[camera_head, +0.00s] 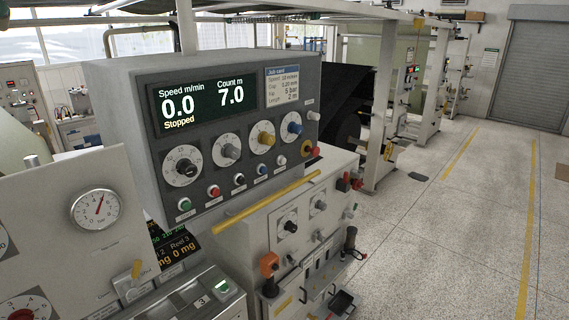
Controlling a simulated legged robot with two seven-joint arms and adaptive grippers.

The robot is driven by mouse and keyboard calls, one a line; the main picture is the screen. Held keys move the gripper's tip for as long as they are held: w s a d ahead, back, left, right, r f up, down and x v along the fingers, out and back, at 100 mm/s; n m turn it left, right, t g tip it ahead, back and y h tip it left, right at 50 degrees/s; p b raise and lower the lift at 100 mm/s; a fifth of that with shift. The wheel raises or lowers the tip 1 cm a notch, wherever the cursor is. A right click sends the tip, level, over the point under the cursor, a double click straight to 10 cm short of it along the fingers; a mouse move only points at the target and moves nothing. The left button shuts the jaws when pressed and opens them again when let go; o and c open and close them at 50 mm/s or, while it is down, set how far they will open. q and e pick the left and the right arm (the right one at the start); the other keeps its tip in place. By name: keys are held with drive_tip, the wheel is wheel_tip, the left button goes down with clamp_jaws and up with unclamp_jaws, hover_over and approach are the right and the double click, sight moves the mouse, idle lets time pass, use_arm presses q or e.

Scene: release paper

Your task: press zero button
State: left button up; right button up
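A grey control box (130,130) stands at the centre left. Its display (205,100) reads speed 0.0 m/min, count 7.0 m and "Stopped". Below the display is a row of dials. Under them is a row of push buttons: green (184,204), red (214,191), black (239,180), blue (262,170) and white (282,160). Their labels are too small to read, so I cannot tell which is the zero button. Neither of my grippers is in view, and nothing covers the buttons.
A yellow bar (265,202) runs below the buttons. A red knob on yellow (310,150) sits at the box's right edge. A panel with a pressure gauge (94,210) stands at the left.

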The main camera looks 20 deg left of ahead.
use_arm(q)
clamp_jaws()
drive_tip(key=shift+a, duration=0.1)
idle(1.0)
